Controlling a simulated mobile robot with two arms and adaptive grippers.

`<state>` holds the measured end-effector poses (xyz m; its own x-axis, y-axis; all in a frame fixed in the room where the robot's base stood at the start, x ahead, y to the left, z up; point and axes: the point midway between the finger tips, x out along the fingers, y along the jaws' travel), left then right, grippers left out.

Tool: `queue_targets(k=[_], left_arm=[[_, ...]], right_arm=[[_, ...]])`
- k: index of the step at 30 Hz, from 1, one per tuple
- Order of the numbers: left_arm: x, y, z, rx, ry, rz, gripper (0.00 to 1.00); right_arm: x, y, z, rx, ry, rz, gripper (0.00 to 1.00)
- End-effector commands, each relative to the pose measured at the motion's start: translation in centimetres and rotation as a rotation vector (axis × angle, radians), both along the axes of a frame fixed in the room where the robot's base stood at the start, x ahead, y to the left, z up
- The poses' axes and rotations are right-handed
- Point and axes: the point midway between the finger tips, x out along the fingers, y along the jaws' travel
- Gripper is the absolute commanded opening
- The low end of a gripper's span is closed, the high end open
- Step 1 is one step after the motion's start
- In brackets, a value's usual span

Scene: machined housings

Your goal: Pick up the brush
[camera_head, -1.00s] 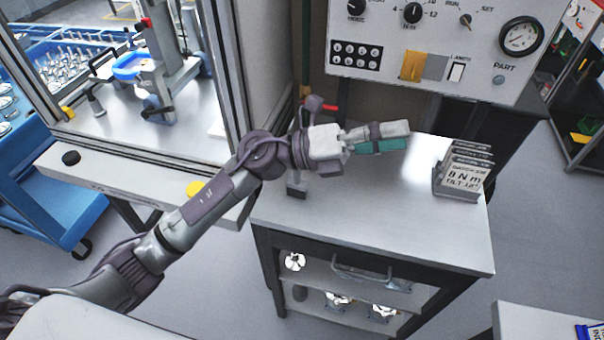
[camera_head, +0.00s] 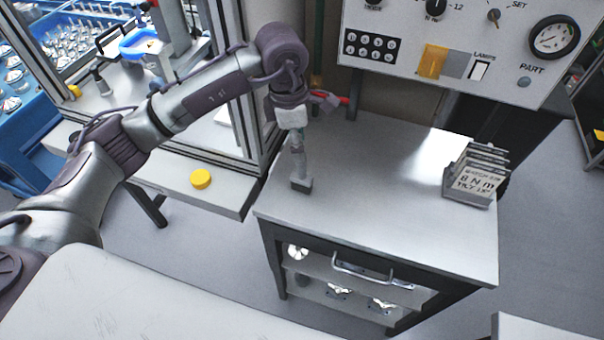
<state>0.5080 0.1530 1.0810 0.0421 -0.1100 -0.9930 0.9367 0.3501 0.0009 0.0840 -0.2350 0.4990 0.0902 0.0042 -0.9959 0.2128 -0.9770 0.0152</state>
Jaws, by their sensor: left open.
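I cannot make out a brush for certain. A small dark block (camera_head: 302,185) stands near the left edge of the grey-topped cabinet (camera_head: 375,215). A red-tipped item (camera_head: 332,99) shows behind my left wrist. My left gripper (camera_head: 298,158) points down above the left part of the cabinet top, close over the dark block. Its jaws are open, seen nearly edge-on. I cannot tell whether they touch the block or anything just behind them. My right gripper is out of view.
A card holder (camera_head: 474,182) stands on the right of the cabinet top; the middle is clear. A control panel (camera_head: 455,45) rises behind. Left are a framed workstation with a yellow button (camera_head: 201,179) on its ledge and a blue cart (camera_head: 20,150).

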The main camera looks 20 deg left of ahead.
Motion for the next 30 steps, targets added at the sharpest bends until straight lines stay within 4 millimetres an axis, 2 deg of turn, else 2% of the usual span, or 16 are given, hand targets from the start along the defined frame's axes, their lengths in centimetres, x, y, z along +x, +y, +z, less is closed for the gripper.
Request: queue_targets(k=[3, 7, 10, 14, 18, 27, 30], left_arm=[[0.1, -0.2, -1.4, -0.001, 0.002, 0.003, 0.52], [0.1, -0.3, -2.3, -0.003, 0.001, 0.001, 0.52], [0.3, -0.3, -3.0, -0.002, 0.004, 0.003, 0.52], [0.8, -0.5, -4.8, -0.002, 0.006, 0.002, 0.52], [1.0, -0.7, -6.8, -0.003, 0.003, 0.003, 0.52], [1.1, -0.7, -7.5, -0.003, -0.001, 0.000, 0.52], [1.1, -0.7, -7.4, -0.003, -0.001, 0.000, 0.36]], right_arm=[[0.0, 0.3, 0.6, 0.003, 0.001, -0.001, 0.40], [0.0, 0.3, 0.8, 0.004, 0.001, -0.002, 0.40], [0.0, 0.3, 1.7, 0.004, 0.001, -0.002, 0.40], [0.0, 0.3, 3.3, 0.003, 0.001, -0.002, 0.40], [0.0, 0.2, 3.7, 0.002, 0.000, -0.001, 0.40], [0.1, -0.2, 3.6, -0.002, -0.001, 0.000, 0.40], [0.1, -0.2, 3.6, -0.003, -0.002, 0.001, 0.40]])
